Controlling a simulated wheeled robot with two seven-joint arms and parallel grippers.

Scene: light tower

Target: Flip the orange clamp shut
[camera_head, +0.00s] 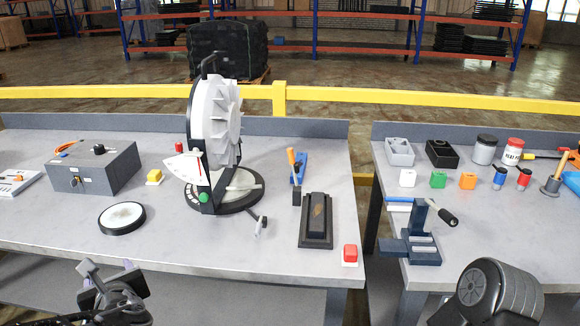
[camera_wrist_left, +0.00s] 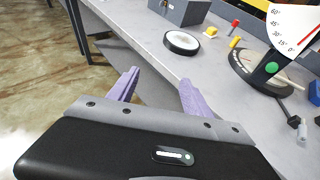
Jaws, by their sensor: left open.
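The clamp with the orange handle (camera_head: 291,157) stands on the left table in the head view, right of the large white dial device. Its handle points up, slightly tilted, above a dark base, with a blue part (camera_head: 299,168) beside it. I cannot tell the clamp in the left wrist view. My left gripper (camera_head: 108,284) is low at the front left in the head view, well away from the clamp. In the left wrist view its two purple fingers (camera_wrist_left: 158,92) are apart with nothing between them. My right gripper is not in view; only a dark part of my right arm shows.
The white dial device (camera_head: 213,130) stands between my left gripper and the clamp. A grey box (camera_head: 95,168), a round white disc (camera_head: 122,217), a black pedal-like block (camera_head: 317,221) and a red button (camera_head: 350,254) share the table.

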